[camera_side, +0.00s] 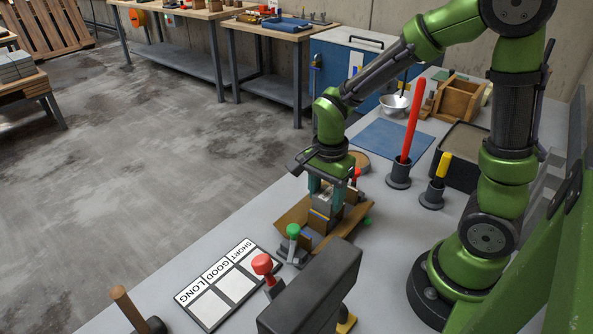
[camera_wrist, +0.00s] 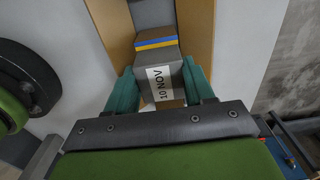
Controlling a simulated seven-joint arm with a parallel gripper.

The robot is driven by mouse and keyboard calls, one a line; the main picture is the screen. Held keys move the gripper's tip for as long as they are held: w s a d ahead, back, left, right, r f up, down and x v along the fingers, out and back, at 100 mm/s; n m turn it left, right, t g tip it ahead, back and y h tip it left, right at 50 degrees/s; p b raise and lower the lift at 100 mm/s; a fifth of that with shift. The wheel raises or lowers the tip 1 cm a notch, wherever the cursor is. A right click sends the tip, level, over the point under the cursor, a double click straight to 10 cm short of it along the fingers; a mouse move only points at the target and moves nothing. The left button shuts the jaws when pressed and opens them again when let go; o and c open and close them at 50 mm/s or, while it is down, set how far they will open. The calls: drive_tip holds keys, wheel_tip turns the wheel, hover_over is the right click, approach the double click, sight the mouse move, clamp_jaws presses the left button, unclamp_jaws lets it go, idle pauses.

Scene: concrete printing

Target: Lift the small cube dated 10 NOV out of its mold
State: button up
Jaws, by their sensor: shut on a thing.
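My gripper (camera_side: 330,187) is shut on a small grey cube (camera_side: 323,203), with one teal finger on each side. In the wrist view the cube has a white label (camera_wrist: 160,86) reading 10 NOV, upside down, between the fingers (camera_wrist: 162,88). A blue and yellow stripe (camera_wrist: 155,43) shows at the cube's far edge. The brown mold (camera_side: 348,226) has sloping side walls, and its tan wall (camera_wrist: 196,35) also shows in the wrist view. The cube stands high between the walls; whether its bottom is clear of the mold is hidden.
Green-knobbed (camera_side: 294,231) and red-knobbed (camera_side: 262,264) tools stand near the mold. A card marked SHORT, GOOD, LONG (camera_side: 212,306) lies in front. A red rod (camera_side: 412,120) stands in a holder behind. The blue mat (camera_side: 393,138) is bare.

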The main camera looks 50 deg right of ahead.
drive_tip(key=shift+r, duration=1.1)
